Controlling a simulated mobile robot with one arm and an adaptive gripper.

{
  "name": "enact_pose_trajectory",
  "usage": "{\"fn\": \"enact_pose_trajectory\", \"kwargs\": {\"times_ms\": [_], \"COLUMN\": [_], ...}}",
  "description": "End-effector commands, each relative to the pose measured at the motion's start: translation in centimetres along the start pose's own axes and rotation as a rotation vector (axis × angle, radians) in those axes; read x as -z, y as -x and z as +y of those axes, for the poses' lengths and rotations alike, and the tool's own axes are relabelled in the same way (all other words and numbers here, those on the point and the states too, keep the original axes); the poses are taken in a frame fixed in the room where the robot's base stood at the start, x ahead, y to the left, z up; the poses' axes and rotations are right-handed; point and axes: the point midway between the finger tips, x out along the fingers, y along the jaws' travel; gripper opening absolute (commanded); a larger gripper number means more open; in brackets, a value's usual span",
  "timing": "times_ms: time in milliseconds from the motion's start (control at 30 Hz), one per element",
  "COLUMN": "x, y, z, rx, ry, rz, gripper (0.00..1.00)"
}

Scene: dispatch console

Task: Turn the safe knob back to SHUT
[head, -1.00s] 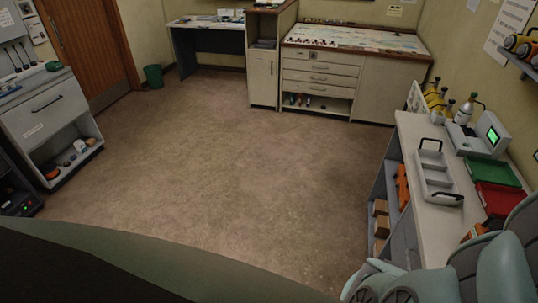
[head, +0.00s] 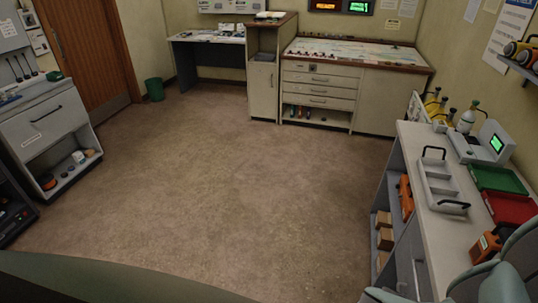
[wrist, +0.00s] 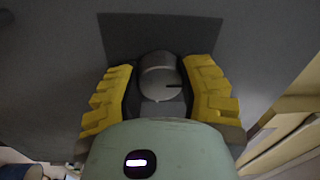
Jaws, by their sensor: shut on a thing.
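In the wrist view, the safe knob (wrist: 158,72) is a round grey knob with a short dark mark at its right side. It sits in front of a dark square panel (wrist: 118,32) on a grey face. My gripper (wrist: 162,80) has its yellow ridged fingers on both sides of the knob, shut on it. No SHUT lettering is readable. In the head view, neither the gripper nor the knob shows; only part of my arm is at the lower right.
A worktop (head: 424,228) on the right carries a grey tray (head: 438,186), a green tray (head: 494,179) and a red tray (head: 510,208). Orange cases stand on and below it. Cabinets line the back wall. The middle floor (head: 230,190) is clear.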

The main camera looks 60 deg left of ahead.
Motion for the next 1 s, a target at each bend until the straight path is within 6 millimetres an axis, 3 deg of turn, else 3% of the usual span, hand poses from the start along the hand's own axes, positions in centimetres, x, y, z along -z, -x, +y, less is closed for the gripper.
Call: {"fn": "enact_pose_trajectory", "kwargs": {"times_ms": [233,267,533,1000], "x": [-0.43,-0.45,-0.23,-0.09], "y": [-0.01,-0.01,-0.01,-0.01], "z": [0.41,0.42,0.24,0.04], "rx": [-0.011,-0.011,-0.006,-0.004], "ry": [0.0,0.0,-0.001,-0.013], "rz": [-0.014,-0.014,-0.007,-0.003], "gripper": [0.03,0.44,0.72,0.74]}}
